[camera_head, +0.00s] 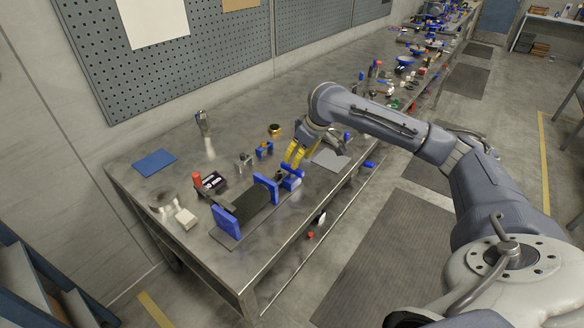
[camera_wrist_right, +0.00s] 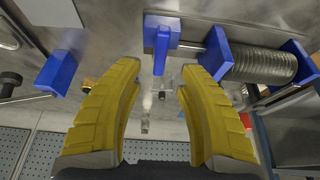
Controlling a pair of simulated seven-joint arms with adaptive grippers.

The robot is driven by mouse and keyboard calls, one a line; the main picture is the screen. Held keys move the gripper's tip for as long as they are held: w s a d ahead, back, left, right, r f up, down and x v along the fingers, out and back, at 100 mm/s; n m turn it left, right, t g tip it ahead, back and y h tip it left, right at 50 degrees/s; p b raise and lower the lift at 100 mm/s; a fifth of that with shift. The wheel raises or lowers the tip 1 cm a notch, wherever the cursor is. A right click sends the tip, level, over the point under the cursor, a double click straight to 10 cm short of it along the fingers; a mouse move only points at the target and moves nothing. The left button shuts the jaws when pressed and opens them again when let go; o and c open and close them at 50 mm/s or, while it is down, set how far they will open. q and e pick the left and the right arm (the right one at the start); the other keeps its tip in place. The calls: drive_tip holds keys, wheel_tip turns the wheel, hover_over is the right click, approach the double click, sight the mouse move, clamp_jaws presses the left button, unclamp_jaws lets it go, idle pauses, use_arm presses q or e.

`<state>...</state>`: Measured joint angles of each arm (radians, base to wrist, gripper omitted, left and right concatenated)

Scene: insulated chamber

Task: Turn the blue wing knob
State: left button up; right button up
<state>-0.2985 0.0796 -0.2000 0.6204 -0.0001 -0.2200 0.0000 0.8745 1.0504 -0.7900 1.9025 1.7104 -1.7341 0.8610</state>
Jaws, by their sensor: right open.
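The blue wing knob (camera_head: 292,183) is at the near right end of a fixture with blue upright plates on the metal bench. In the right wrist view the knob (camera_wrist_right: 161,42) stands between and just beyond the fingertips, and a thin rod runs from its side toward a blue plate. My right gripper (camera_head: 290,161) comes down over the knob from above. In the wrist view its yellow fingers (camera_wrist_right: 160,70) are spread apart, with a gap on each side of the knob; contact cannot be seen. My left gripper is not in view.
The fixture's blue plates (camera_head: 226,222) stand left of the knob, and a ribbed dark cylinder (camera_wrist_right: 262,66) sits between two plates. A blue block (camera_wrist_right: 57,72) is beside the left finger. A grey plate (camera_head: 330,160) lies right of the gripper. A blue mat (camera_head: 154,162) lies far left.

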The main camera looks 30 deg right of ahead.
sight(292, 172)
drive_tip(key=shift+x, duration=3)
clamp_jaws()
